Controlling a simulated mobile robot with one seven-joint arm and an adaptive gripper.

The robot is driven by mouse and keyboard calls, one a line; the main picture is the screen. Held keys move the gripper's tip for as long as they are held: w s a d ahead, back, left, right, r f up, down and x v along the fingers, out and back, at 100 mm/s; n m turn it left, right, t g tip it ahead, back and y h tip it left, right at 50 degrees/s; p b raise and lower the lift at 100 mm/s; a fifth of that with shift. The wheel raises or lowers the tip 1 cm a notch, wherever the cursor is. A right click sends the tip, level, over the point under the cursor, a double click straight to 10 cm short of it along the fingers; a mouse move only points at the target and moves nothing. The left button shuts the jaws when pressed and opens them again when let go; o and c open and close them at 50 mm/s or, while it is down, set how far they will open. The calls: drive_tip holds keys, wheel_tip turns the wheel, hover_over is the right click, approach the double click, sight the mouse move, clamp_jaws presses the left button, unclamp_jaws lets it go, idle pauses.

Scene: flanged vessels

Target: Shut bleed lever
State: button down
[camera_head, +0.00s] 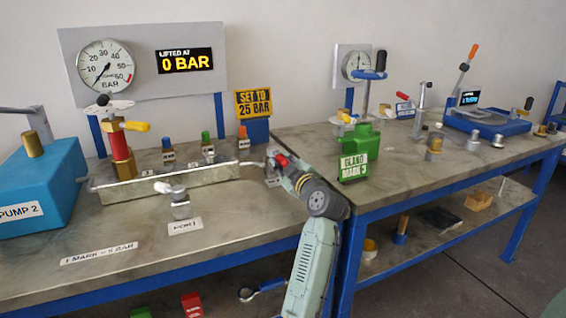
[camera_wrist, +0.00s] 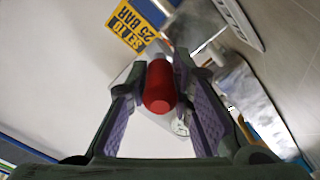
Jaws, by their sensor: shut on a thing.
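The bleed lever's red grip (camera_wrist: 160,88) lies between the two purple-lined fingers of my gripper (camera_wrist: 163,75) in the wrist view. In the head view, a bit of the red grip (camera_head: 281,160) shows at my gripper (camera_head: 279,168), at the right end of the long metal manifold block (camera_head: 170,184). My gripper is shut on the grip. The lever's pivot and most of its body are hidden by my gripper, so its angle is hard to tell.
A yellow "SET TO 25 BAR" sign (camera_head: 254,103) stands just behind my gripper. A gauge (camera_head: 105,66) and a "0 BAR" display (camera_head: 185,61) are on the back panel. A green vessel (camera_head: 358,150) stands close on the right.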

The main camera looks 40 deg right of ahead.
drive_tip(key=shift+a, duration=0.2)
idle(0.4)
drive_tip(key=m+h, duration=0.1)
drive_tip(key=a+h, duration=0.1)
drive_tip(key=shift+w+a+m+g+h+p, duration=0.1)
drive_tip(key=shift+w+m+g+h+p, duration=0.2)
drive_tip(key=shift+m+g+p, duration=0.1)
drive_tip(key=m+h, duration=0.1)
drive_tip(key=a+m+g+h+p, duration=0.1)
drive_tip(key=h, duration=0.1)
drive_tip(key=shift+w+a+r+g, duration=0.1)
drive_tip(key=shift+w+a+g, duration=0.05)
drive_tip(key=shift+w+g, duration=0.15)
drive_tip(key=shift+w+a+m+g+h+p, duration=0.2)
drive_tip(key=shift+a+m+g+h, duration=0.05)
drive_tip(key=shift+m+g+h, duration=0.25)
drive_tip(key=shift+w+a+m+g+h+p, duration=0.2)
drive_tip(key=shift+m+g+h, duration=0.2)
drive_tip(key=shift+m+h, duration=0.15)
drive_tip(key=shift+w+a+m+g+h, duration=0.1)
drive_tip(key=shift+w+m+g+h, duration=0.05)
drive_tip(key=shift+m+g+h, duration=0.25)
drive_tip(key=shift+w+a+m+g+h, duration=0.1)
drive_tip(key=shift+m+g+h, duration=0.15)
drive_tip(key=shift+g+h, duration=0.2)
drive_tip(key=c, duration=1.4)
unclamp_jaws()
